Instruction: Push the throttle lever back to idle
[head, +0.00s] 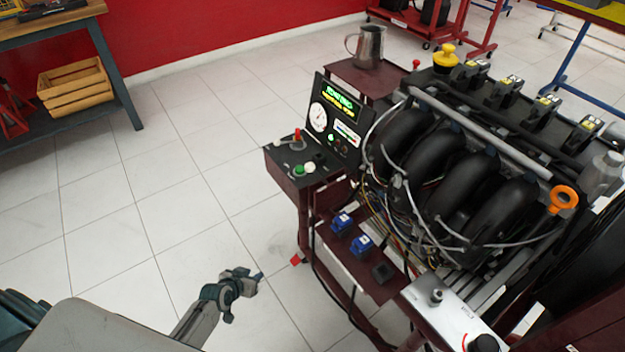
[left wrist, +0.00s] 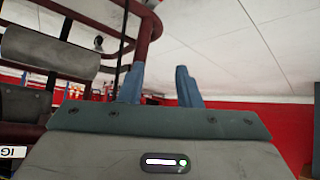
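The throttle lever (head: 297,136) has a red top and stands on the small dark control shelf (head: 284,163) at the left of the engine trainer. A green and a white button sit near it on the same shelf. My left gripper (head: 250,281) is low in front of the trainer, below and left of the shelf, apart from the lever. In the left wrist view its two blue fingers (left wrist: 160,88) stand apart with nothing between them. The lever cannot be made out in the left wrist view. My right gripper is not in view.
The panel with a gauge and lit display (head: 340,105) stands behind the shelf. The engine (head: 455,190) with hoses and wires fills the right. A metal jug (head: 369,46) stands behind. A workbench (head: 60,38) with a wooden crate (head: 75,86) is far left. Floor between is clear.

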